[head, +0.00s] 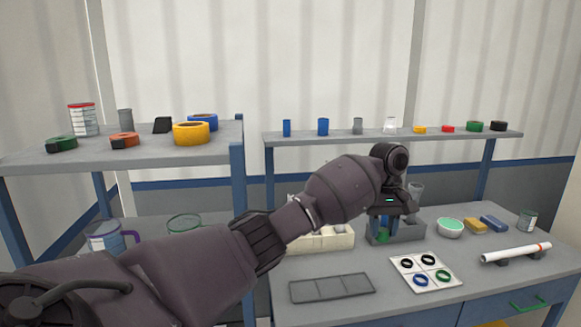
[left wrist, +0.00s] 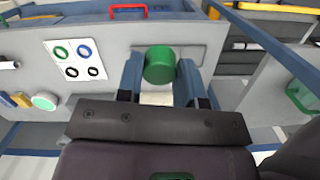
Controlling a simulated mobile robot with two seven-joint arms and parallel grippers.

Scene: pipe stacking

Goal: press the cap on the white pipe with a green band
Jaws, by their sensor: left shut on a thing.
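My left gripper (head: 383,222) points down over the grey bin (head: 408,235) on the right-hand table. Its fingers are on either side of a green round piece (head: 383,237), which looks like the cap. In the left wrist view the green piece (left wrist: 160,64) sits between the fingertips (left wrist: 158,78), with a pale patch below it that I cannot identify. A white pipe (head: 512,254) lies level on dark supports at the right; its visible band looks orange-red, not green. I see no green band on it. My right gripper is not in view.
A white card with black and blue rings (head: 408,279) and an empty grey divided tray (head: 332,287) lie in front. A cream bin (head: 328,240) stands left of the grey bin. A green-topped bowl (head: 450,228) and sponges (head: 474,226) stand to the right. A shelf (head: 290,138) runs behind.

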